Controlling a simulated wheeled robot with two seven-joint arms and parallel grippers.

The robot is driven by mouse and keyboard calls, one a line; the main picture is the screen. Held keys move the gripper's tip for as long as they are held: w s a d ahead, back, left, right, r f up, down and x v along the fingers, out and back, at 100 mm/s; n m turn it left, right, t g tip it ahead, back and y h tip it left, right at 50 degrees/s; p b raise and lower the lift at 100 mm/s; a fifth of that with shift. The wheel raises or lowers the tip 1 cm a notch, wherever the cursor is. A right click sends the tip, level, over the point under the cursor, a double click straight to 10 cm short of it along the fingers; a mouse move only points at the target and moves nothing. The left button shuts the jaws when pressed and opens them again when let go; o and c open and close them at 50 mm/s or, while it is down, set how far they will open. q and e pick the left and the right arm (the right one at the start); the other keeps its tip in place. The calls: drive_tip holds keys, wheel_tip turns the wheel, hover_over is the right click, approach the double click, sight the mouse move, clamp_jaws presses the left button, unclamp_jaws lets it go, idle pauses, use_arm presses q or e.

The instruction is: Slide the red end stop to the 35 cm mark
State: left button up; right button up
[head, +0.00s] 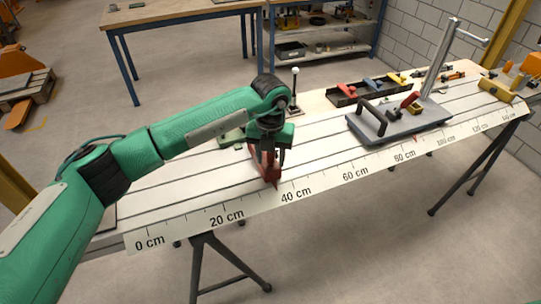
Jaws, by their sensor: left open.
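The red end stop (271,172) stands on the white slotted bench near its front edge. Its lower tip lies by the scale, a little left of the 40 cm label. My left gripper (266,152) is directly above it, pointing down. Its open fingers are at the upper part of the stop, and I cannot tell whether they touch it. The gripper hides part of the stop. The printed scale (345,179) runs along the front edge, from 0 cm at the left to beyond 120 cm at the right. My right gripper is not in view.
A grey plate (400,125) with a black handle and an upright metal post stands to the right. Behind it is a dark tray (371,91) with coloured parts.

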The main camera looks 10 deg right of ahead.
use_arm(q)
drive_tip(key=shift+r, duration=0.1)
drive_tip(key=shift+r, duration=0.25)
wheel_tip(320, 180, up, 12)
drive_tip(key=b, duration=0.2)
drive_tip(key=shift+r+b, duration=0.2)
drive_tip(key=shift+b, duration=0.1)
drive_tip(key=shift+r, duration=0.4)
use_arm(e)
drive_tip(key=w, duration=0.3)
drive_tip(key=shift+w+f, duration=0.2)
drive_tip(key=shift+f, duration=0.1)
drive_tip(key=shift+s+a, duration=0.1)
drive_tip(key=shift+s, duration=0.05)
